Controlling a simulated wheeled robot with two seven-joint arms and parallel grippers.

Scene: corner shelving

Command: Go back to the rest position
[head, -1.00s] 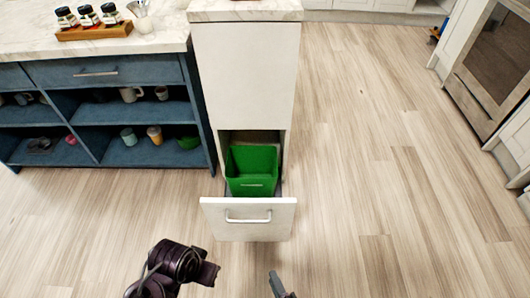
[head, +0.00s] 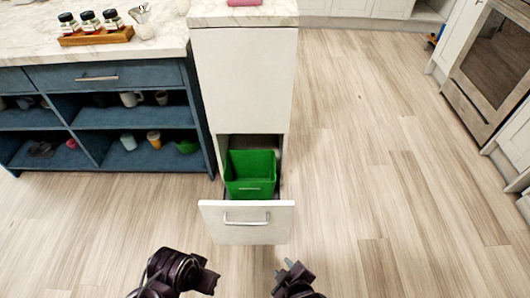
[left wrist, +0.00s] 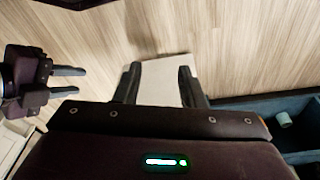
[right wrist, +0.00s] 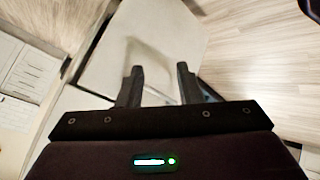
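My left gripper (head: 214,281) is low in the head view, left of the open white drawer's handle and in front of it. In the left wrist view its two fingers (left wrist: 159,84) stand apart with nothing held between them. My right gripper (head: 284,268) is just below the drawer front in the head view. Its fingers (right wrist: 158,82) are also apart and empty in the right wrist view. The right gripper also shows at the left edge of the left wrist view (left wrist: 70,80). Both grippers are apart from each other.
The white drawer (head: 246,234) is pulled out of a tall white cabinet (head: 243,80) and holds a green bin (head: 250,168). Blue shelving (head: 90,118) with cups stands at left. A pink item (head: 244,2) lies on the cabinet top. The wooden floor (head: 370,190) at right is clear.

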